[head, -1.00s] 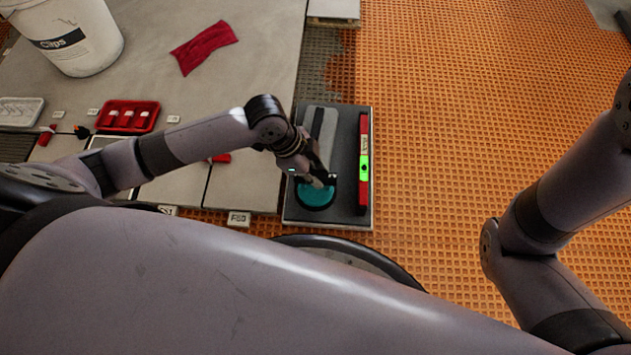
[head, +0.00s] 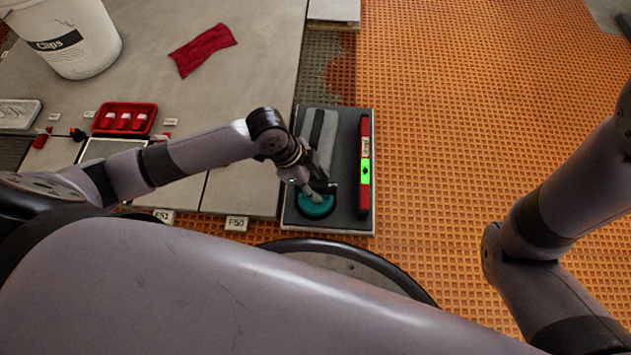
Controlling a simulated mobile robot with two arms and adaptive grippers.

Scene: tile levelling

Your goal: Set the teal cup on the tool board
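The teal cup (head: 312,209) is a round teal disc at the near left end of the tool board (head: 345,160), a dark grey rectangle with a pale edge. My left gripper (head: 321,190) is over the cup, its fingers pointing down at the cup's top and seemingly closed on it. The fingers and wrist hide the cup's upper part. The cup is over the board, low down; whether it touches the surface cannot be told. My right gripper is out of view; only the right arm's links show at the right edge.
A red level (head: 365,185) with a green window lies along the board's right side. A grey trowel-like tool (head: 326,130) lies beyond the cup. Left are tiles (head: 245,75), a red tray (head: 124,119), a red cloth (head: 203,50) and a white bucket (head: 65,35). Orange matting spreads right.

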